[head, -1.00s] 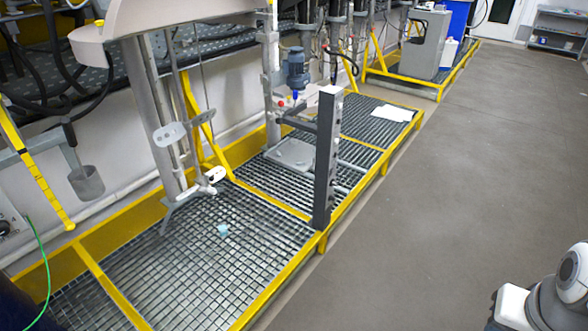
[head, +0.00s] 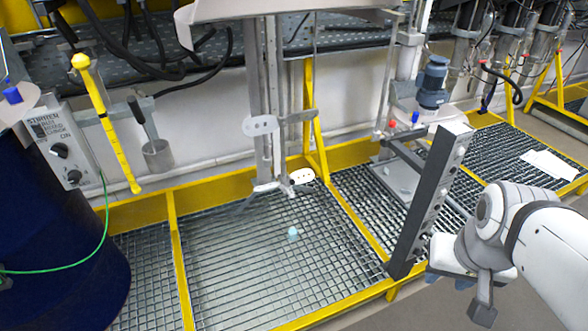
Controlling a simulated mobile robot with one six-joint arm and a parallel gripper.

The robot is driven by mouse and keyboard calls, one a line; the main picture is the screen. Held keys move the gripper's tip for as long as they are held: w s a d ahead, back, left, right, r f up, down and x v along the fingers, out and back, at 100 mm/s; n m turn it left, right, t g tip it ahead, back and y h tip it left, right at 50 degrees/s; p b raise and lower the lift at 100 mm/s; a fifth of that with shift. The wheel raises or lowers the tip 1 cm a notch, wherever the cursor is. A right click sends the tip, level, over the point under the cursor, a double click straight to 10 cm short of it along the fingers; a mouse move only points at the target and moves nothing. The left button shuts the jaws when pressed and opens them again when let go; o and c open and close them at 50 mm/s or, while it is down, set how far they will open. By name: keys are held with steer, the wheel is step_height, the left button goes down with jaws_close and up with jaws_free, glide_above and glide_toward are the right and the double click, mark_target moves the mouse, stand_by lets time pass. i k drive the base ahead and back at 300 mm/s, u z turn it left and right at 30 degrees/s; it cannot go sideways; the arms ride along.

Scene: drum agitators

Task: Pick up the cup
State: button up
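A small light blue cup (head: 293,234) sits on the metal grating (head: 240,270) in the head view, a little right of the middle of its bay. It is small in the picture, so its exact shape is hard to make out. My gripper (head: 482,308) is at the lower right, at the end of my white and grey arm. It is well to the right of the cup and apart from it. Its fingers are not clear, so I cannot tell whether it is open or shut.
A dark upright post (head: 430,205) stands between my arm and the cup. An agitator stand (head: 268,110) rises behind the cup. A dark blue drum (head: 60,230) is at the left. Yellow rails (head: 178,250) frame the grating. A grey holder (head: 157,155) hangs near the wall.

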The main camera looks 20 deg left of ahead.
mark_target(292, 230)
steer(key=u, duration=0.45)
steer(key=i, duration=0.8)
steer(key=u, duration=0.45)
steer(key=k, duration=0.9)
steer(key=u, duration=0.15)
steer(key=i, duration=0.9)
steer(key=z, duration=0.05)
